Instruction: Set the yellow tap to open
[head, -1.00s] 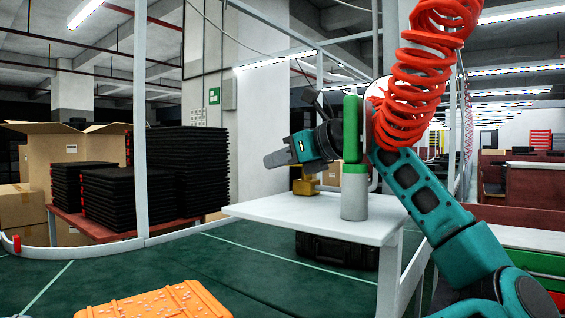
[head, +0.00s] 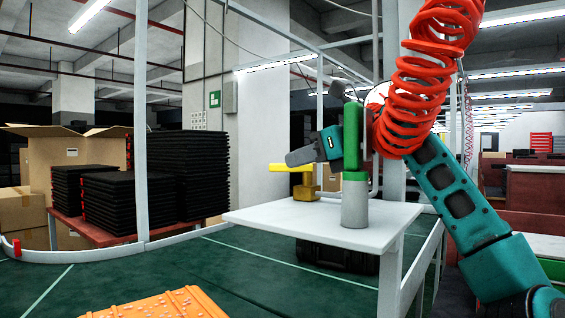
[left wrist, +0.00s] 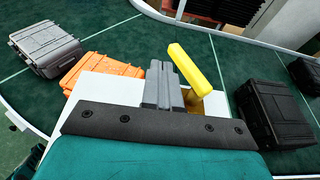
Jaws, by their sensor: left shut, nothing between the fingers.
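The yellow tap stands on the white table (head: 270,214), with a darker gold body (head: 306,186). Its bright yellow handle (head: 285,167) lies level and points left in the head view. In the left wrist view the yellow handle (left wrist: 190,68) runs slantwise just right of the fingers. My left gripper (head: 290,158) is shut and empty, just above the handle in the head view. In the left wrist view its closed fingers (left wrist: 157,66) lie beside the handle; I cannot tell if they touch it. My right gripper is in neither view.
A grey cylinder (head: 354,207) with an upright green part (head: 352,137) stands near the table's right side, partly in front of my gripper. A black case (left wrist: 268,113), an orange case (left wrist: 104,75) and a grey case (left wrist: 45,48) lie on the green surface around the table.

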